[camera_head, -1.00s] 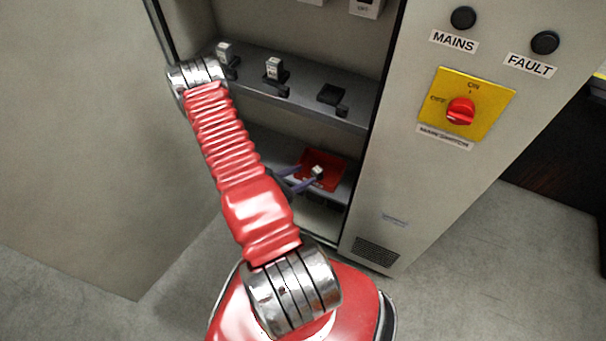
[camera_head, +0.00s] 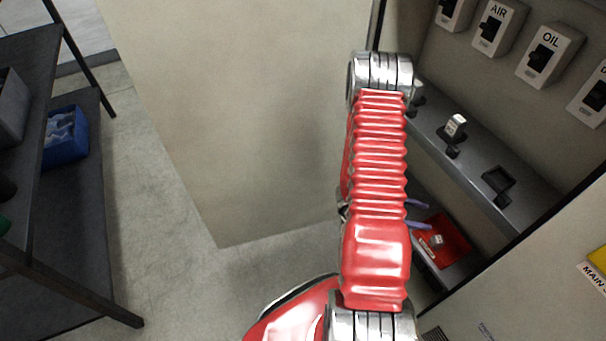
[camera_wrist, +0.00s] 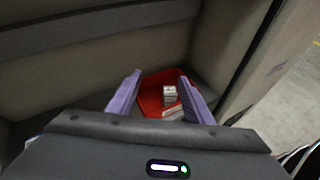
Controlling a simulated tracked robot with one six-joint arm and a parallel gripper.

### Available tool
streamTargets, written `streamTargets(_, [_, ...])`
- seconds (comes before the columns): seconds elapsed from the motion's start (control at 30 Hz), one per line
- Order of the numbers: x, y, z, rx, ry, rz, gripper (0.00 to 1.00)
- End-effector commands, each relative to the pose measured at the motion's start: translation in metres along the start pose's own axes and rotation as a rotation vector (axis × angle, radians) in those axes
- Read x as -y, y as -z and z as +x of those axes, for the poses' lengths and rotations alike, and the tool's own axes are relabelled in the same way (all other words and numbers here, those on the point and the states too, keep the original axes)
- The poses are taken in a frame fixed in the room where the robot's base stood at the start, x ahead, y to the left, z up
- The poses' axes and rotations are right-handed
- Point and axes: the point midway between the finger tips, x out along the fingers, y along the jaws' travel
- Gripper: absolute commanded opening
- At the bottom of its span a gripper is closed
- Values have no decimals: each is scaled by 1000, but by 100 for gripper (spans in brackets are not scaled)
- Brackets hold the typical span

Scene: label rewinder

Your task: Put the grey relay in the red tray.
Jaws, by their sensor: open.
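The grey relay (camera_head: 436,240) lies inside the red tray (camera_head: 459,248), on the lower shelf of the cabinet. Both also show in the wrist view, the relay (camera_wrist: 169,93) near the middle of the tray (camera_wrist: 149,84). My gripper (camera_head: 429,215) is open and empty, its purple fingers apart. In the head view the fingertips are at the tray's upper left, clear of the relay. In the wrist view the fingers of my gripper (camera_wrist: 161,76) flank the tray with the relay between them in the picture. My arm hides part of the lower shelf.
The upper shelf (camera_head: 480,160) holds a seated relay (camera_head: 455,127), an empty black socket (camera_head: 497,182) and another relay partly behind my arm. Labelled switches (camera_head: 550,54) line the back wall. A dark rack (camera_head: 75,190) with a blue bin (camera_head: 66,135) stands left; floor between is open.

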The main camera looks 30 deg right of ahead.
Motion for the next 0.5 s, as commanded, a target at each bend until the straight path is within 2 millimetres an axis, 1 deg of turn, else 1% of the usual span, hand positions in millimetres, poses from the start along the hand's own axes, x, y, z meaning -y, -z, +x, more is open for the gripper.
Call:
streamTargets(0.03, [-7,-11,-11,-2,4,34,47])
streamTargets(0.2, [-20,-41,-43,-17,36,137,47])
streamTargets(0.5, [-29,-84,-104,-82,91,319,47])
